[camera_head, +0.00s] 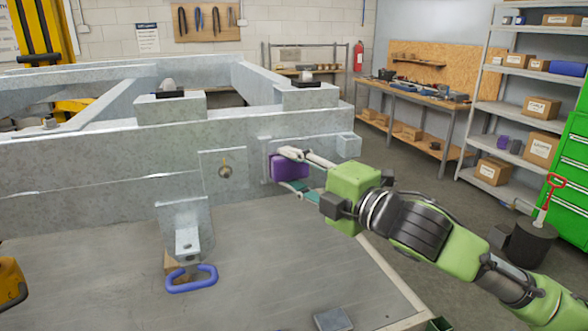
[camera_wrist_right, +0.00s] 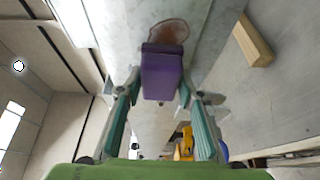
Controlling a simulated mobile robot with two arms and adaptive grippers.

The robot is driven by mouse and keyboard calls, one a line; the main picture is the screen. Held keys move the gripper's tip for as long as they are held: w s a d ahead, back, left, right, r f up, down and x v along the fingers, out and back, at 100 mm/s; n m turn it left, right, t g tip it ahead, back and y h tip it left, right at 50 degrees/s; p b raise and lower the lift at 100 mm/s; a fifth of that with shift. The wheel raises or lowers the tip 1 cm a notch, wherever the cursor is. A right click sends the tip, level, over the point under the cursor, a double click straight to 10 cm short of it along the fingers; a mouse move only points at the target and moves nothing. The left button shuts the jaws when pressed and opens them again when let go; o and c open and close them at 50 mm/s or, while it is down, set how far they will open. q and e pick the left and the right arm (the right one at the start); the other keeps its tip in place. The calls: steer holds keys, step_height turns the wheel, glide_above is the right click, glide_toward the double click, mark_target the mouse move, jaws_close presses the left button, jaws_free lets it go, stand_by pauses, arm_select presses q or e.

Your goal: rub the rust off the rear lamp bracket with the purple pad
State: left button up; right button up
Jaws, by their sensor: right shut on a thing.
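My right gripper (camera_head: 292,171) is shut on the purple pad (camera_head: 287,167), at the rear face of the grey trailer frame. In the right wrist view the pad (camera_wrist_right: 162,74) sits between the two teal fingers. Its far end is at a pale metal surface, right by a brown rust patch (camera_wrist_right: 169,32); I cannot tell whether it presses on it. In the head view the pad and fingers cover part of the bracket plate (camera_head: 265,145), and the rust is hidden there. My left gripper is not in view.
Below left, an angled bracket (camera_head: 186,232) stands near a blue handle (camera_head: 192,279). A workbench (camera_head: 425,97) and shelves stand farther back right.

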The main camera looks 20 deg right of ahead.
steer(key=shift+w, duration=0.4)
